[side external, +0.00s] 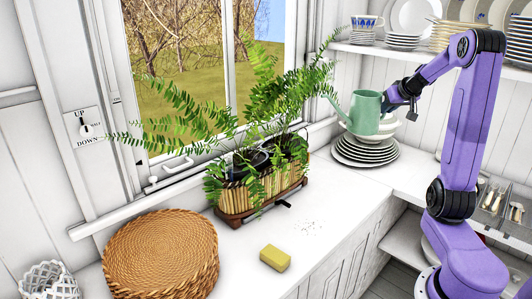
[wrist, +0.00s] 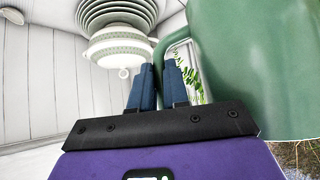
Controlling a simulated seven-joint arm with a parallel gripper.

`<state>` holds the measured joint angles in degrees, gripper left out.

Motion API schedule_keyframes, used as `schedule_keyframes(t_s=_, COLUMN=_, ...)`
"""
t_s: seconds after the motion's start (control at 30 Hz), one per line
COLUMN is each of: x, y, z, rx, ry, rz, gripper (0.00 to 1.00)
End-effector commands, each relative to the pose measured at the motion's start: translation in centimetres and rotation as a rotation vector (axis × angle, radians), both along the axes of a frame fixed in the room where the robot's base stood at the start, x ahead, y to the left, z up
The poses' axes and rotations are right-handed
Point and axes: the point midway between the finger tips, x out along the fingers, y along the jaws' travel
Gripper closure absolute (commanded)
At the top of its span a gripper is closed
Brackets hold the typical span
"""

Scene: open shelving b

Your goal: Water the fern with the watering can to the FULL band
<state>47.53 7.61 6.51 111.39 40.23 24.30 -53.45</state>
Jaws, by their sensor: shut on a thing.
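The light-green watering can (side external: 366,112) is upright at the back right, directly above a stack of white plates (side external: 362,155); I cannot tell whether it touches the top dish. Its spout points left, toward the fern. My gripper (side external: 400,98) is shut on its handle. In the wrist view the blue fingers of my gripper (wrist: 158,75) are at the handle, with the can's green body (wrist: 260,60) at right. The fern (side external: 265,95) grows in a slatted wooden planter (side external: 250,197) by the window. A small dark bar (side external: 283,204) shows at the planter's front. No FULL band is readable.
A round wicker basket (side external: 160,255) is at front left. A shelf (side external: 430,60) with crockery hangs above the can. An UP/DOWN switch plate (side external: 85,128) is on the left wall.

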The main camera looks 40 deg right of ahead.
Motion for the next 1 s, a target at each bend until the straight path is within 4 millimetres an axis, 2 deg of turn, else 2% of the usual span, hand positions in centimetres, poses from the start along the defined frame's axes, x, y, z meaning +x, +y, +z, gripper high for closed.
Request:
schedule_keyframes(t_s=0.5, x=3.8, y=-0.3, z=1.1, rx=-0.003, ry=-0.006, rz=-0.141, gripper=1.0)
schedule_keyframes(t_s=0.97, x=6.9, y=0.1, z=2.2, rx=-0.002, ry=-0.009, rz=-0.205, gripper=1.0)
schedule_keyframes(t_s=1.0, x=6.8, y=0.1, z=1.3, rx=0.002, ry=-0.004, rz=-0.206, gripper=1.0)
